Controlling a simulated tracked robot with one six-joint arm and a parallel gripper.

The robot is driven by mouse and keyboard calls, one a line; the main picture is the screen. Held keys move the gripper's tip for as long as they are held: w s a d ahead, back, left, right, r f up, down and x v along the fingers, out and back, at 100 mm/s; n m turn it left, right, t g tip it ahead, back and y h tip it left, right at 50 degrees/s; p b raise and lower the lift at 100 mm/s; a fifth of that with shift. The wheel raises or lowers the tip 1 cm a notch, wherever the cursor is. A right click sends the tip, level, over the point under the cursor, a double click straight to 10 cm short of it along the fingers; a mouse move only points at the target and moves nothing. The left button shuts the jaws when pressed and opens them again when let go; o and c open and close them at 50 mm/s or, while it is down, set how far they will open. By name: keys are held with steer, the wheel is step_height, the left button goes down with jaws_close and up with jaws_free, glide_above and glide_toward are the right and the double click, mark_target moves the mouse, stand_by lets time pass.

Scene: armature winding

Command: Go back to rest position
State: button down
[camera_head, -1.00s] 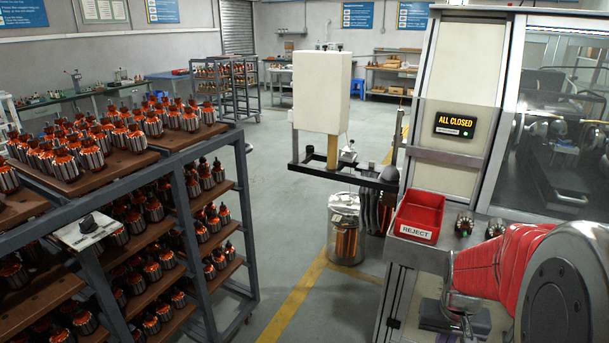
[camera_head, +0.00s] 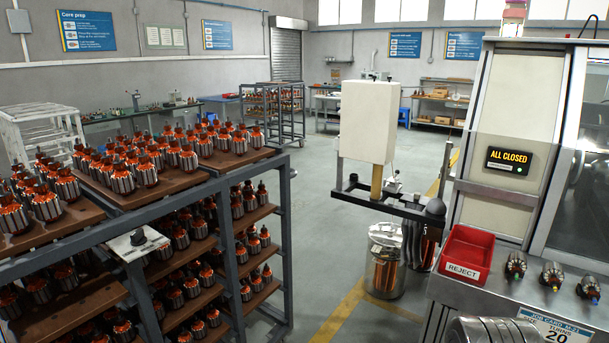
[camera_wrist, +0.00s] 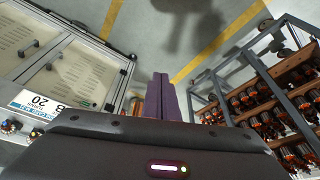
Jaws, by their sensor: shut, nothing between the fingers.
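My gripper (camera_wrist: 161,96) shows in the wrist view with its two purple fingers together and nothing between them. It points out over the grey floor, clear of the machine and the rack. In the head view the gripper is out of sight; only a grey rounded part of my arm shows at the bottom right edge.
A rack of armatures (camera_head: 236,225) stands on the left, also at the right of the wrist view (camera_wrist: 255,62). The machine with its ALL CLOSED display (camera_head: 508,160) is on the right. A red reject bin (camera_head: 466,250) and several armatures (camera_head: 553,273) lie on its ledge.

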steer(key=shift+n+t+y, duration=0.3)
steer(key=shift+n+t, duration=0.5)
steer(key=shift+s+a+r, duration=0.15)
steer(key=shift+a+r, duration=0.85)
steer(key=shift+s+a+r, duration=0.15)
steer(key=shift+a+r, duration=0.85)
